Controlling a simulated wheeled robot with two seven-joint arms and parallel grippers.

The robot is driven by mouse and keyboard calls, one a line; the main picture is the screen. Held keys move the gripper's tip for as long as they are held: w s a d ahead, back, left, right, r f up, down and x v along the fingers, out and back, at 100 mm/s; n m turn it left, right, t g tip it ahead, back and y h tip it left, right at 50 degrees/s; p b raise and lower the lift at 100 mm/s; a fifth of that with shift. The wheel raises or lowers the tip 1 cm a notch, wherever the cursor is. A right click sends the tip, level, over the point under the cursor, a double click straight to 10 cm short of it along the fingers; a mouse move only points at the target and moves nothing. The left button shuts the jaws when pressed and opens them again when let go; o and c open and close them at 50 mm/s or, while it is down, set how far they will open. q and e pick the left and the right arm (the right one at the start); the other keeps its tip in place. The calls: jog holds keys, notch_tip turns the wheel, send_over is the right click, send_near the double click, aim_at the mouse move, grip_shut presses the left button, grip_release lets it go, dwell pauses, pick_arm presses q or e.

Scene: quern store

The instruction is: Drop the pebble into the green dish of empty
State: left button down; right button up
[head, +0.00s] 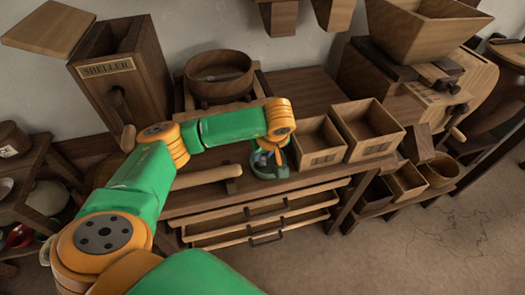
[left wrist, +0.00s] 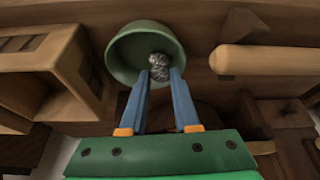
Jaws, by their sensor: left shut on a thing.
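The green dish (left wrist: 118,62) is a small round bowl on the wooden bench; it also shows in the head view (head: 272,173), partly hidden by my gripper. A grey, mottled pebble (left wrist: 159,66) sits between the blue fingertips of my left gripper (left wrist: 160,74), which is shut on it. In the left wrist view the pebble overlaps the dish's opening; its exact height over the dish is hard to tell. In the head view my left gripper (head: 268,157) points down over the dish. My right gripper is not in view.
Two open wooden boxes (head: 318,145) with labels stand right of the dish. A wooden rod (head: 195,179) lies left of it. A round wooden tub (head: 220,75) and a sheller (head: 118,78) are behind. Slatted drawers (head: 262,222) sit below the bench edge.

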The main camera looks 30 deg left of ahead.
pick_arm(q)
jog(key=c, duration=0.6)
grip_release()
jog(key=shift+o, duration=0.2)
jog(key=shift+r, duration=0.1)
jog(key=v, duration=0.7)
jog(key=shift+s, duration=0.15)
